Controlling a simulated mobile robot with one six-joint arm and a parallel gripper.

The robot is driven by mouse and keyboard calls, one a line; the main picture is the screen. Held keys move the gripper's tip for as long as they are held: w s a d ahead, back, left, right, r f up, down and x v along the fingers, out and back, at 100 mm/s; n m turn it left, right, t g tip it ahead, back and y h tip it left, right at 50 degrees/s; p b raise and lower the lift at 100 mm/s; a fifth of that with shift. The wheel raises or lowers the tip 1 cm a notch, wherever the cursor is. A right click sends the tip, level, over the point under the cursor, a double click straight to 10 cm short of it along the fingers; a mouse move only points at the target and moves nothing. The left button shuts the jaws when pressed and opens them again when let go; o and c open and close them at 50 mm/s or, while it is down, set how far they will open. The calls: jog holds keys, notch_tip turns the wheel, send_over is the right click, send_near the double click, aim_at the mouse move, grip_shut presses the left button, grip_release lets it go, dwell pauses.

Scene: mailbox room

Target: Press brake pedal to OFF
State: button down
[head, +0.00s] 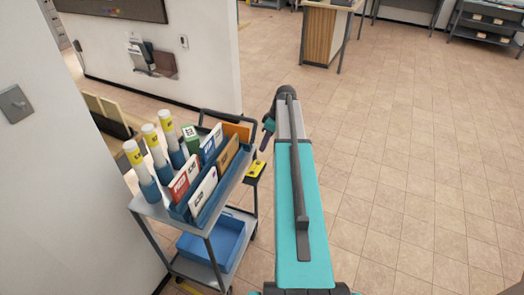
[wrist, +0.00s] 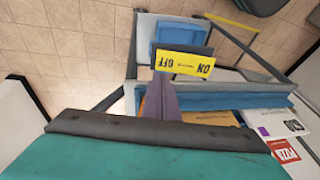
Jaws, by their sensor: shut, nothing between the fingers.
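The brake pedal is a yellow plate (wrist: 190,63) marked ON and OFF, upside down in the wrist view. In the head view it shows as a small yellow-and-black piece (head: 256,169) on the right side of the cart. My gripper (head: 266,141) is shut and empty, just above and beyond the pedal in the head view. In the wrist view my closed fingers (wrist: 161,82) reach toward the OFF end of the plate and overlap its lower edge. I cannot tell whether they touch it.
The grey mail cart (head: 152,208) holds mailing tubes (head: 135,155), envelopes (head: 203,190) and a blue lower bin (head: 212,250). A white wall (head: 60,180) stands close on the left. A desk (head: 322,35) is at the back. The tiled floor on the right is clear.

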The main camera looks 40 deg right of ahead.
jog(key=w+d+b+v, duration=0.1)
jog(key=b+v, duration=0.1)
jog(key=v, duration=0.6)
jog(key=shift+s+d, duration=0.15)
dwell(0.5)
